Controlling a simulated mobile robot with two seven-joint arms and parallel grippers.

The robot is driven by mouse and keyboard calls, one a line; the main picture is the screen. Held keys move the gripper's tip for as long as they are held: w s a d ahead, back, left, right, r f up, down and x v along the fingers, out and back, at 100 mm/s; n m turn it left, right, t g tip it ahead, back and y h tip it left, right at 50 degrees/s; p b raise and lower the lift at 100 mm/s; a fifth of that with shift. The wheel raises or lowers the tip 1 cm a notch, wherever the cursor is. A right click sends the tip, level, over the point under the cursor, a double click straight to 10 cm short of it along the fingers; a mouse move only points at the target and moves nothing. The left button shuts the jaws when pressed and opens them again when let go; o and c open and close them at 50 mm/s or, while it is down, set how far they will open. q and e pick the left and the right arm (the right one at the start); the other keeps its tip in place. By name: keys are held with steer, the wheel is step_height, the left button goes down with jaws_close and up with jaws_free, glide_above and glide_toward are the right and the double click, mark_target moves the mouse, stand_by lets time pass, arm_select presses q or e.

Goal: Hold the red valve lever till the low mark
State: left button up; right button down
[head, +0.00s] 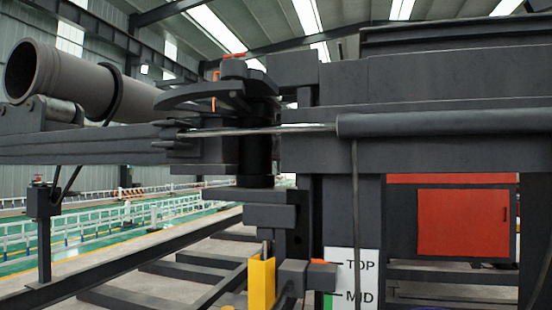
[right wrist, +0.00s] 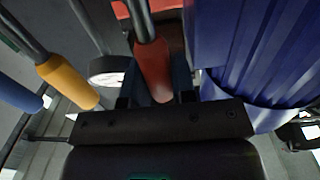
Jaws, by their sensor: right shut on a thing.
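The red valve lever (right wrist: 152,62) is in the middle of the right wrist view, a red grip on a grey metal rod. My right gripper (right wrist: 156,90) is shut on this red grip, with one dark finger on each side. In the head view a white scale plate (head: 365,283) carries the marks TOP and MID. A small orange pointer (head: 319,262) sits level with the TOP mark. The low mark is out of view, below the frame. The lever and both my grippers do not show in the head view.
A yellow lever (right wrist: 68,82) and a blue lever (right wrist: 18,94) stand left of the red one. A ribbed blue body (right wrist: 255,55) is close on the right. In the head view, dark machine beams (head: 440,80) fill the right side, and a large grey pipe (head: 80,80) lies upper left.

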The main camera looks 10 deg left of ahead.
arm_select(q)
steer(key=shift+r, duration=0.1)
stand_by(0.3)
arm_select(e)
steer(key=shift+w+r+p, duration=0.15)
steer(key=shift+w+p, duration=0.1)
steer(key=shift+p, duration=0.05)
steer(key=shift+w+g, duration=0.2)
steer(key=shift+g, duration=0.2)
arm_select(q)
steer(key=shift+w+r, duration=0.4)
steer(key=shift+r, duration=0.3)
arm_select(e)
steer(key=shift+f, duration=0.2)
